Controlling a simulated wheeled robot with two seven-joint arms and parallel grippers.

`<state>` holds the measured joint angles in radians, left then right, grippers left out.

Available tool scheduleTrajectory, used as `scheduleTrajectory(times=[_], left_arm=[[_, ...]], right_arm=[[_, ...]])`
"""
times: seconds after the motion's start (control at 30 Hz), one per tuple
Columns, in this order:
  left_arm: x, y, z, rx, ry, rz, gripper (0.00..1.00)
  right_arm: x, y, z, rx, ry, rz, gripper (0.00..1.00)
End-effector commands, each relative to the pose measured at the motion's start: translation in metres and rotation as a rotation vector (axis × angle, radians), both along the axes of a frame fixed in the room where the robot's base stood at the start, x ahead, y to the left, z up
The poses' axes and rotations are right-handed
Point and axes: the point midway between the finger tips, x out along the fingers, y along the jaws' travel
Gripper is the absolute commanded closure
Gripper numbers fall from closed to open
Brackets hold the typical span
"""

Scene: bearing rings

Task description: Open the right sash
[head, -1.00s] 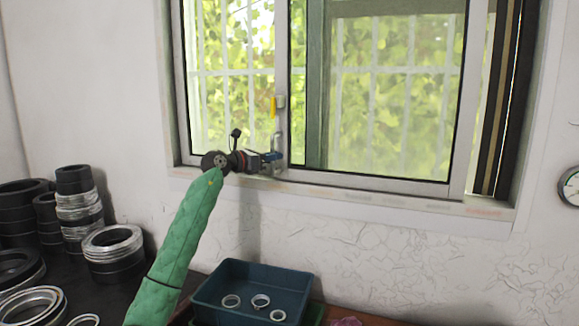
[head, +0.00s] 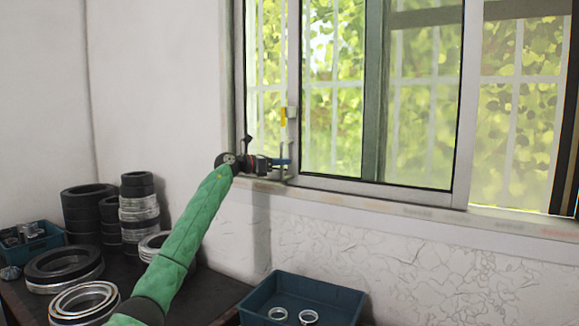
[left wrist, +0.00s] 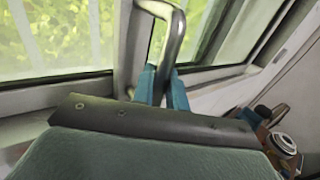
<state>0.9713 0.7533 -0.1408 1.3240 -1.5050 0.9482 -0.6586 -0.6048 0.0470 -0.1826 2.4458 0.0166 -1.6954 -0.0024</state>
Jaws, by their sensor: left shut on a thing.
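The right sash (head: 385,190) is a light metal frame with glass, standing left of the window's right jamb with a wide open gap at its right. Its metal pull handle (left wrist: 176,35) rises from the sash's left stile in the left wrist view. My left gripper (head: 283,162) reaches the lower left corner of this sash. Its blue fingers, seen in the left wrist view (left wrist: 160,88), are shut on the lower part of the handle, hiding where they touch it. A yellow latch (head: 283,117) sits above on the stile. My right gripper is not in view.
A blue bin (head: 320,290) with metal rings stands below the window. Stacks of black and silver bearing rings (head: 90,215) and a small teal bin (head: 35,240) stand on the dark table at left. The window sill (head: 400,212) runs beneath the sash.

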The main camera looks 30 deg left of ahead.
Motion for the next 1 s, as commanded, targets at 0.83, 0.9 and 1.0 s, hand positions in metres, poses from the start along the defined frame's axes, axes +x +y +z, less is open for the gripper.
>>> scheduleTrajectory(times=[0.83,0.9,1.0], left_arm=[[-0.001,0.004,-0.001,0.001,0.0,0.0,0.68],[-0.004,0.007,-0.002,0.001,0.0,0.0,0.68],[-0.012,0.014,-0.003,0.002,0.001,0.001,0.68]], right_arm=[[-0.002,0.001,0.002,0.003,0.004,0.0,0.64],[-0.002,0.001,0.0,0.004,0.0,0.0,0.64],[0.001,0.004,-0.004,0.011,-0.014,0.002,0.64]])
